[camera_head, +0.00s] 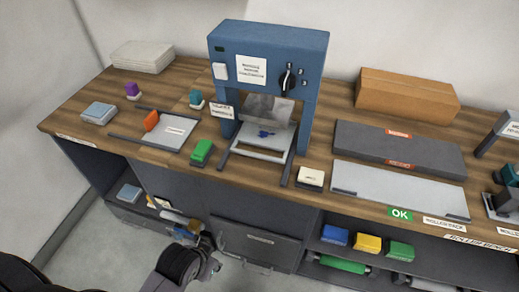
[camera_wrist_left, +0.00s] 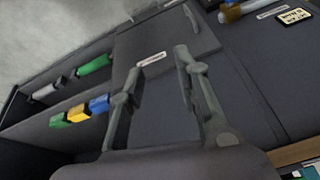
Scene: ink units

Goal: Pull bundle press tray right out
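The blue bundle press (camera_head: 267,58) stands at the back of the wooden bench. Its pale tray (camera_head: 262,153) lies low between the posts, with a dark blue patch and a clear sheet above it. My left gripper (camera_head: 214,252) is low in front of the bench, well below and left of the press tray. In the left wrist view the left gripper (camera_wrist_left: 157,60) has its two fingers spread with nothing between them, before a grey drawer front (camera_wrist_left: 160,95). The tray does not show in that view. My right gripper is in neither view.
A green block (camera_head: 202,152) sits left of the press and a cream block (camera_head: 311,178) right of it. A cardboard box (camera_head: 407,97) and grey slabs (camera_head: 400,150) fill the right side. An open shelf (camera_head: 390,265) below holds coloured blocks. A drawer handle (camera_head: 245,262) protrudes near the gripper.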

